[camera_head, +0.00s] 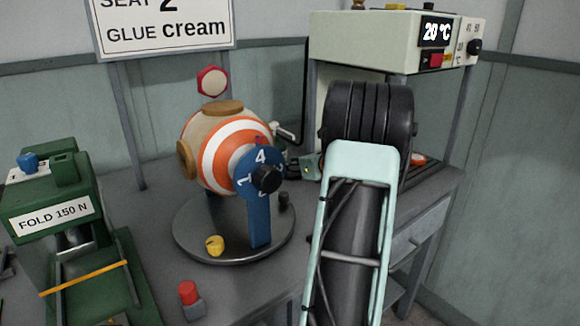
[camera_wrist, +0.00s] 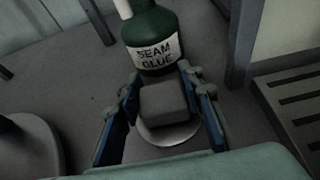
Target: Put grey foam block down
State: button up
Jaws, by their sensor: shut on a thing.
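The grey foam block (camera_wrist: 163,106) sits between the blue fingers of my gripper (camera_wrist: 160,82) in the wrist view, and the gripper is shut on it. A pale grey round disc (camera_wrist: 168,137) shows under the block. I cannot tell whether the block touches it or hangs above it. In the head view my gripper (camera_head: 304,166) is partly hidden behind my arm, near the right of the striped ball. The block cannot be made out there.
A green seam glue bottle (camera_wrist: 152,35) stands just beyond the block. A slatted rack (camera_wrist: 298,105) is at right. In the head view, the striped ball (camera_head: 215,155) sits on a round turntable (camera_head: 190,240), with a green press (camera_head: 65,215) at left and a heater cabinet (camera_head: 365,35) behind.

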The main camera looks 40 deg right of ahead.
jog(key=shift+f, duration=0.15)
jog(key=o, duration=0.8)
jog(key=shift+o, duration=0.2)
jog(key=shift+r, duration=0.2)
jog(key=p+v, duration=0.2)
jog(key=v, duration=1)
